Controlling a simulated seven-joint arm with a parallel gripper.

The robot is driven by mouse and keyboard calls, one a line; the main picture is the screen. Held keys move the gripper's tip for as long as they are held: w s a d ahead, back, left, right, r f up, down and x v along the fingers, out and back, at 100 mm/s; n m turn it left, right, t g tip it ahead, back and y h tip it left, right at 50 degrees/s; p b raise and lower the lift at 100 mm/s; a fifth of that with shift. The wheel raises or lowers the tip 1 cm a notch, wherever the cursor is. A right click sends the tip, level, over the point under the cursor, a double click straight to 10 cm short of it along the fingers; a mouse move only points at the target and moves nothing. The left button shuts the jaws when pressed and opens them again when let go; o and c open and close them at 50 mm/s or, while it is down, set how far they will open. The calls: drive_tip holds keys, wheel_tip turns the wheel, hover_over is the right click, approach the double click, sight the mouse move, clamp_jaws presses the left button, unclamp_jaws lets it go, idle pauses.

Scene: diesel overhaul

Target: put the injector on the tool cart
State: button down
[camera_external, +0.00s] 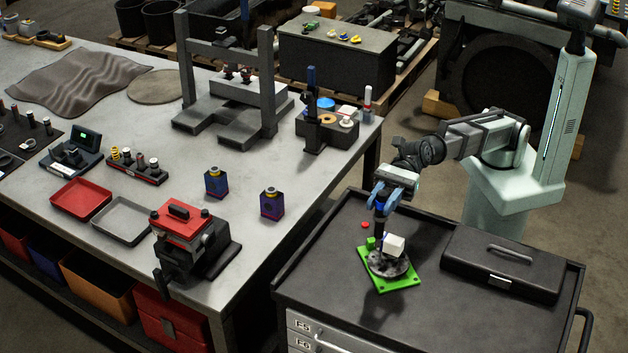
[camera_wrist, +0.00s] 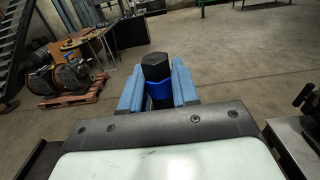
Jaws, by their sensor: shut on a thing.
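The injector (camera_wrist: 157,68) is a dark cylinder with a blue band, held between the blue fingers of my gripper (camera_wrist: 158,88) in the wrist view. In the external view my gripper (camera_external: 388,196) is shut on the upper part of the injector (camera_external: 380,216), which points downward, roughly upright. It is over the dark top of the tool cart (camera_external: 320,245), by the back edge of a green plate. The lower end is close to the items on that plate, and I cannot tell whether it touches anything.
The green plate (camera_external: 402,282) carries a dark round part and a white block (camera_external: 394,245). A black toolbox (camera_external: 500,265) fills the cart's right side. The cart's front left is clear. A workbench (camera_external: 225,245) with parts stands left.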

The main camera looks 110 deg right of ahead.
drive_tip(key=s+a+n+g+y, duration=0.35)
drive_tip(key=s+a, duration=1.15)
drive_tip(key=s, duration=0.5)
wheel_tip(320, 180, down, 15)
drive_tip(key=shift+w+h, duration=0.35)
drive_tip(key=shift+w, duration=0.1)
drive_tip(key=shift+f+m, duration=0.1)
drive_tip(key=shift+m, duration=0.15)
drive_tip(key=c, duration=0.8)
unclamp_jaws()
drive_tip(key=shift+c, duration=0.2)
drive_tip(key=v, duration=1.2)
